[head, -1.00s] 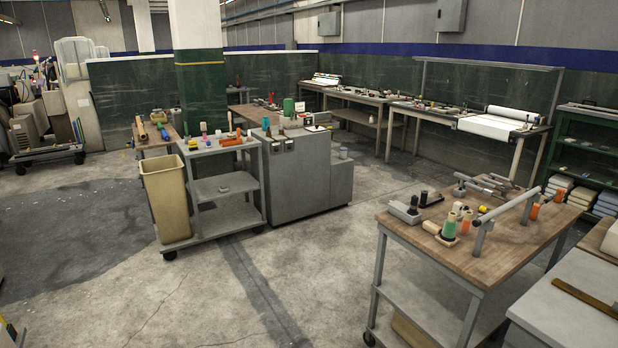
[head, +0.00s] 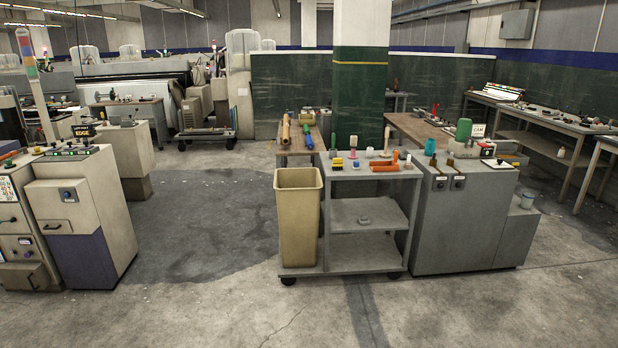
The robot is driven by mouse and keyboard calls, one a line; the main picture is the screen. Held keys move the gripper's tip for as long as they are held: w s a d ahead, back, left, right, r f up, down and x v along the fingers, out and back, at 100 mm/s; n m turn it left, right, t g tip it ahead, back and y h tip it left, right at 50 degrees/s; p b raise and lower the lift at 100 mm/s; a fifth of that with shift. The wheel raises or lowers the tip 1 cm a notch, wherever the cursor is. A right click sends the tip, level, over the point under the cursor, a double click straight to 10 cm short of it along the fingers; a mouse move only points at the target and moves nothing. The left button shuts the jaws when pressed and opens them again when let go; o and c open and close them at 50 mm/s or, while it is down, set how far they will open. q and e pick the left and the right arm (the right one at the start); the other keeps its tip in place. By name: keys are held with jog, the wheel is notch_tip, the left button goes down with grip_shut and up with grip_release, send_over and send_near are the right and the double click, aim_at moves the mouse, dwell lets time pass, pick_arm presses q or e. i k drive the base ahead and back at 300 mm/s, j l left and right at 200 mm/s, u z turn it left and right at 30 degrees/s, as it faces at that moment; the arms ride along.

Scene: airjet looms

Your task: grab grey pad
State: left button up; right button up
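I cannot clearly make out a grey pad. A small grey object (head: 364,220) lies on the middle shelf of the grey cart (head: 340,262); it is too small to tell what it is. Neither of my grippers is in view.
A tan bin (head: 298,220) stands at the cart's left end. A grey cabinet (head: 462,225) stands right of the cart. Grey machine cabinets (head: 85,215) stand at the left. The concrete floor in front and between is clear.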

aim_at(364, 219)
jog(key=i+z, duration=0.1)
jog(key=i, duration=0.5)
jog(key=i+j+z, duration=0.1)
jog(key=i, duration=0.5)
jog(key=i+j, duration=0.1)
jog(key=i, duration=0.5)
jog(key=z, duration=0.05)
